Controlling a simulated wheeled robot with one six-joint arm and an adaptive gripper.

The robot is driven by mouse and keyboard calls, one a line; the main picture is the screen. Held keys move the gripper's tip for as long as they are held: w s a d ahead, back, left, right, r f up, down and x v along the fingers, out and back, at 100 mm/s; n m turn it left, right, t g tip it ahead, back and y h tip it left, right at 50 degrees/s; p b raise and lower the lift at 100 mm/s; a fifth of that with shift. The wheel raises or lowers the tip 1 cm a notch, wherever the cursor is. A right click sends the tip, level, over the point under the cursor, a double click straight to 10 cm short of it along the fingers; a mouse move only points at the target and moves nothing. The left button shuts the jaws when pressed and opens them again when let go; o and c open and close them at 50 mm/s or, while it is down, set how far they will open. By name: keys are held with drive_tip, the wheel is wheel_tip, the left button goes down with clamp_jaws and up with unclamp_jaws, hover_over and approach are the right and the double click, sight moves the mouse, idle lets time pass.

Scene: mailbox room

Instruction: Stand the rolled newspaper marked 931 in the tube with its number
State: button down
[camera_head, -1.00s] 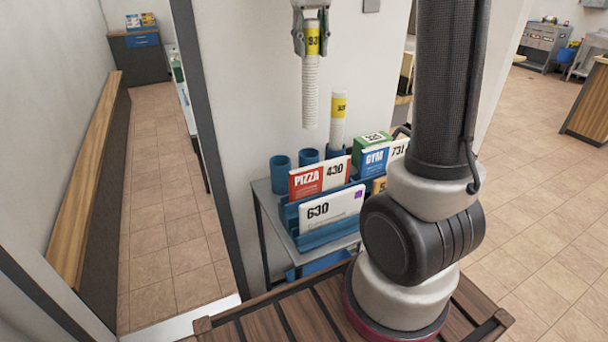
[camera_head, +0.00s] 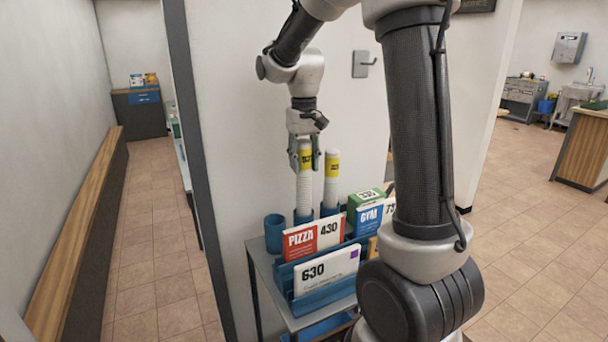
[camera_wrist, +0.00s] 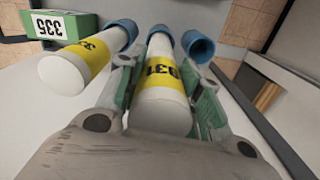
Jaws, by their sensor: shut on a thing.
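The rolled newspaper marked 931 (camera_wrist: 160,75) is white with a yellow band and stands upright. My gripper (camera_head: 304,162) is shut on it near its top, around the yellow band. Its lower end meets the mouth of the middle blue tube (camera_head: 303,218) and appears to be inside it; how deep is hidden. A second yellow-banded roll (camera_head: 332,177) stands in the blue tube to the right in the head view; its number is only partly readable. The left blue tube (camera_head: 275,233) is empty, and it also shows in the wrist view (camera_wrist: 198,46). No tube numbers are readable.
In front of the tubes, a blue rack holds the PIZZA 430 mail (camera_head: 305,240), the 630 mail (camera_head: 327,272) and the GYM mail (camera_head: 368,217). A green box (camera_wrist: 60,24) marked 335 is beside the second roll. The wall (camera_head: 230,110) is close behind.

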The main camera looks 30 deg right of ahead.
sight(304, 174)
drive_tip(key=shift+f, duration=1.95)
drive_tip(key=shift+f, duration=0.1)
drive_tip(key=c, duration=1)
unclamp_jaws()
drive_tip(key=shift+o, duration=0.2)
